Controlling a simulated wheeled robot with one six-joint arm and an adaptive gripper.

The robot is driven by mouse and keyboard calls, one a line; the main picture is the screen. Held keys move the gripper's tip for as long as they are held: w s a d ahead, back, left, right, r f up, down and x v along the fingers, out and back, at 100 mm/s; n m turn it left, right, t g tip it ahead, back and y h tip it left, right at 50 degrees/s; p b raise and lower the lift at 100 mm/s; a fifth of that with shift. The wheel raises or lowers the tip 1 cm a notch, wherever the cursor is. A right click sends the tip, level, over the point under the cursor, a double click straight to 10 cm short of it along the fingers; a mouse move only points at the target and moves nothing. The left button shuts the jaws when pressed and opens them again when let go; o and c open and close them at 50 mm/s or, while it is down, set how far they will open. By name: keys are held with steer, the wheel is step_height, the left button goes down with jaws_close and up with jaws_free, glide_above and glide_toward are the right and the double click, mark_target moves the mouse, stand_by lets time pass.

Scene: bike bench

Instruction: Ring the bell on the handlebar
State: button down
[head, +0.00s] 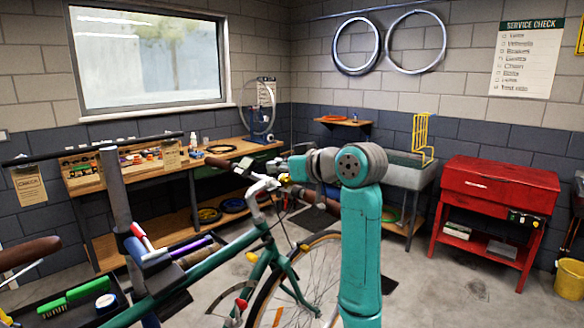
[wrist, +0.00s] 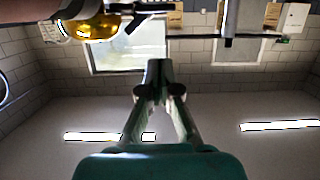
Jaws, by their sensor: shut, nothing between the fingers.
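The bell is a shiny gold dome (wrist: 97,26) at the top left of the wrist view. In the head view it is a small yellow spot (head: 284,178) by the handlebar (head: 262,186), partly hidden by my wrist. The handlebar belongs to a green bicycle (head: 262,262) and has a brown grip. My gripper (wrist: 158,70) is shut and empty, its fingertips together in the middle of the wrist view. In that view the bell lies up and left of the fingertips, with a gap between them in the picture. My arm hides the fingertips in the head view.
A wooden workbench (head: 150,172) with small parts stands under the window. A repair stand post (head: 115,190) clamps the bicycle, with a tool tray (head: 75,300) at lower left. A red tool cabinet (head: 498,190) and a yellow bucket (head: 569,279) stand at right. Floor between is partly clear.

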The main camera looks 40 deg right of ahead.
mark_target(272, 189)
steer(key=shift+f, duration=2)
